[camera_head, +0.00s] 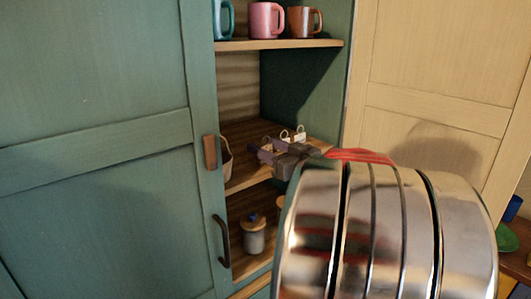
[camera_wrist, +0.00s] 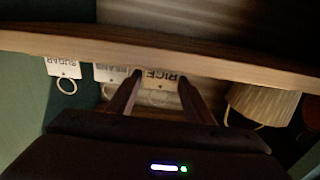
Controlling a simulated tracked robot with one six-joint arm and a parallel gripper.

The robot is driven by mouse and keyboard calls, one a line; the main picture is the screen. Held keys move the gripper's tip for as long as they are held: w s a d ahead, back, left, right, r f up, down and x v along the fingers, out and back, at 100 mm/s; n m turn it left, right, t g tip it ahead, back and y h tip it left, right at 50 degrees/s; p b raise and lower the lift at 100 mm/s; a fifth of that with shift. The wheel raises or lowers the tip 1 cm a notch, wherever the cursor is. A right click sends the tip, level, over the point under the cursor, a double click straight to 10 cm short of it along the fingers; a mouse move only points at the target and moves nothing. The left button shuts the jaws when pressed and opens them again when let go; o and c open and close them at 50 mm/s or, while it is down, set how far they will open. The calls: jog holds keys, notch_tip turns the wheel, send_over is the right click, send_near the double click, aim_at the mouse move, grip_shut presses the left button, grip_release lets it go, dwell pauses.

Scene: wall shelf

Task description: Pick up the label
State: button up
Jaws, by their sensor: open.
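Three pale labels with dark lettering sit by the edge of a wooden shelf in the wrist view: the SUGAR label (camera_wrist: 62,68) at left, the BEANS label (camera_wrist: 108,73) in the middle and the RICE label (camera_wrist: 160,84) at right. The SUGAR label has a ring. My gripper (camera_wrist: 160,76) is open, its two fingers reaching toward the RICE label, one on each side. I cannot tell whether they touch it. In the head view my gripper (camera_head: 264,149) is inside the cabinet, close to small pale labels (camera_head: 299,135) whose lettering is too small to read.
The middle shelf (camera_head: 247,172) is inside a green cabinet; a basket (camera_head: 226,158) stands at its left, and a pale ribbed container (camera_wrist: 262,104) shows at right in the wrist view. Mugs (camera_head: 266,20) stand on the shelf above. A jar (camera_head: 254,237) stands below.

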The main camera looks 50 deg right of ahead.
jog(key=c, duration=0.8)
jog(key=shift+r, duration=0.1)
notch_tip(320, 180, up, 10)
jog(key=shift+f, duration=0.1)
dwell(0.7)
